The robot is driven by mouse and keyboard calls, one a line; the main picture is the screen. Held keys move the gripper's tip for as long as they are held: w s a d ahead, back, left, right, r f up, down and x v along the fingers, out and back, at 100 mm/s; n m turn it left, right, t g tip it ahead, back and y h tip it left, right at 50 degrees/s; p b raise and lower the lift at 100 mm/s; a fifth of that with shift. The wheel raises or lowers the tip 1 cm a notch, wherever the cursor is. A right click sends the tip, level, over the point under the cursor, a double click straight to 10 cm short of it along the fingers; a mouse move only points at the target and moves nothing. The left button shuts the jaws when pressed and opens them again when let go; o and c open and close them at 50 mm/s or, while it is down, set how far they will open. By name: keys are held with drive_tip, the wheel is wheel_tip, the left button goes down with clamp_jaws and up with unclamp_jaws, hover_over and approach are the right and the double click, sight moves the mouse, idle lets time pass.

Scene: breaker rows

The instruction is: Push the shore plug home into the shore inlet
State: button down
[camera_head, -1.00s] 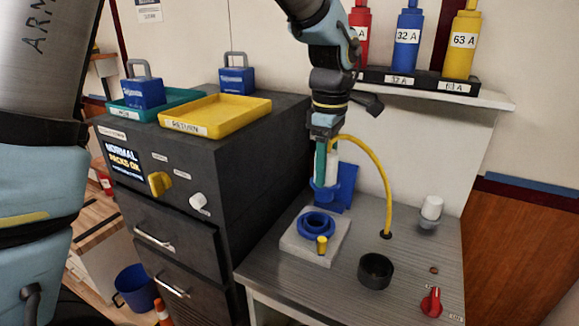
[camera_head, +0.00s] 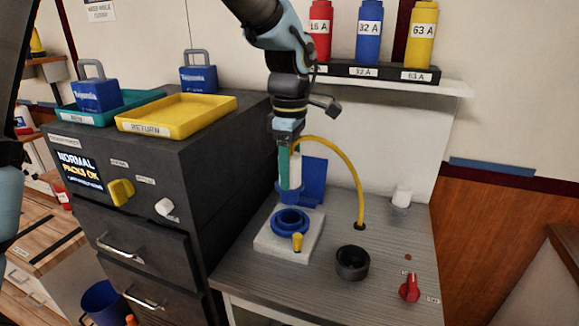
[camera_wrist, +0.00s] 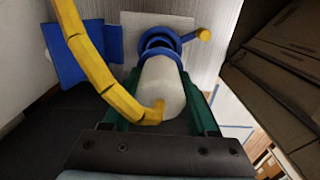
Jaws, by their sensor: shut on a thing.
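The shore plug (camera_head: 294,172) is a white cylinder with a blue collar at its lower end and a yellow cable from its top. My gripper (camera_head: 289,165) is shut on it and holds it upright. In the wrist view the white plug body (camera_wrist: 162,88) sits between my green fingers. The shore inlet (camera_head: 291,222) is a blue ring on a pale square block, with a small yellow peg at its front. The plug is above and behind the ring in the head view. The wrist view shows blue rings (camera_wrist: 160,42) beyond the plug; their exact gap is hidden.
A blue upright plate (camera_head: 313,182) stands behind the inlet. The yellow cable (camera_head: 352,180) arcs to the bench at the right. A black cup (camera_head: 352,262), a red knob (camera_head: 409,288) and a white-topped holder (camera_head: 401,198) stand on the bench. A dark cabinet (camera_head: 200,190) rises at the left.

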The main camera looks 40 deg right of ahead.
sight(290, 202)
drive_tip(key=shift+f+b, duration=0.9)
drive_tip(key=shift+f, duration=0.9)
drive_tip(key=shift+f+b, duration=1.2)
drive_tip(key=shift+f, duration=1.15)
idle(0.5)
drive_tip(key=shift+c, duration=0.6)
unclamp_jaws()
wheel_tip(290, 202, up, 11)
drive_tip(key=shift+f+b, duration=0.1)
drive_tip(key=shift+b, duration=0.7)
